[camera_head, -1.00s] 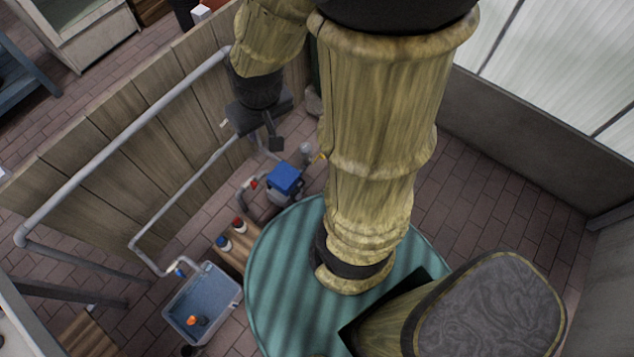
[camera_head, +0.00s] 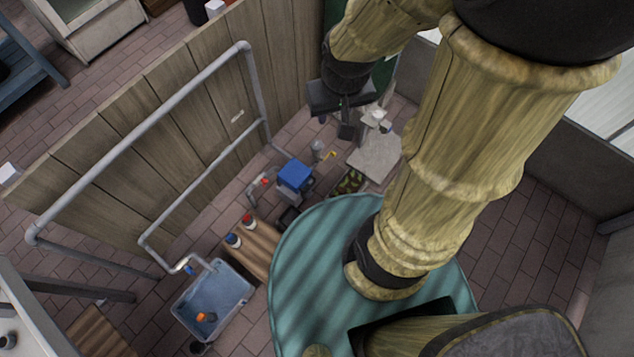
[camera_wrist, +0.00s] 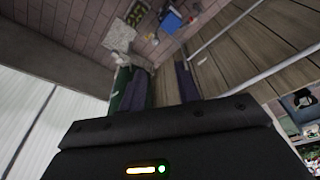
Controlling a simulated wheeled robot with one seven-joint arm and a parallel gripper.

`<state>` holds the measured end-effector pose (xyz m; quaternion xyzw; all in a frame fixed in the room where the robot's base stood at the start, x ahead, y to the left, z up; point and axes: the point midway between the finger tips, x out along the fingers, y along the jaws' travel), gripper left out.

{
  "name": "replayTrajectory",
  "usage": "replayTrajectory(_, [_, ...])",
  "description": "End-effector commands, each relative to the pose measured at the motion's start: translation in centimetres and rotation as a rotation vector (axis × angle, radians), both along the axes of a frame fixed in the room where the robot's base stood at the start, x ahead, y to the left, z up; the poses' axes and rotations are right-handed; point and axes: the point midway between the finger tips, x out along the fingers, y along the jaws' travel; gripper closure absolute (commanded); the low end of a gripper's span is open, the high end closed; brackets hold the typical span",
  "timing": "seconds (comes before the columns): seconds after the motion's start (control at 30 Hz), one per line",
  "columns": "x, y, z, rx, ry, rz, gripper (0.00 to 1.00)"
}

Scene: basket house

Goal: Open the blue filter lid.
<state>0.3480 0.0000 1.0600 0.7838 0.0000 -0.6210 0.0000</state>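The blue filter lid (camera_head: 296,174) sits on top of a small grey filter box on the floor, beside the wooden partition. It appears closed. The lid also shows small near the top of the wrist view (camera_wrist: 171,22). My gripper (camera_head: 345,128) hangs in the air above and to the right of the lid in the head view, well apart from it. In the wrist view its two dark fingers (camera_wrist: 161,78) stand apart with nothing between them, so it is open.
Grey pipes (camera_head: 140,135) run along the wooden partition (camera_head: 190,125). A blue-grey tub (camera_head: 218,298) holds an orange item. Bottles stand on a wooden board (camera_head: 258,247). A round teal top (camera_head: 310,270) lies below my arm. A pale slab (camera_head: 375,157) stands right of the filter.

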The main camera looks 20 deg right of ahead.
Motion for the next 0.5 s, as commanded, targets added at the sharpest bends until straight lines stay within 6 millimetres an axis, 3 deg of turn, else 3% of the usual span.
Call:
replayTrajectory(0.27, [0.1,0.0,-0.2,0.001,0.0,-0.002,0.67])
replayTrajectory(0.37, [0.4,0.0,-1.3,0.006,0.002,-0.014,0.67])
replayTrajectory(0.5, [1.3,0.0,-4.5,0.024,0.012,-0.054,0.67])
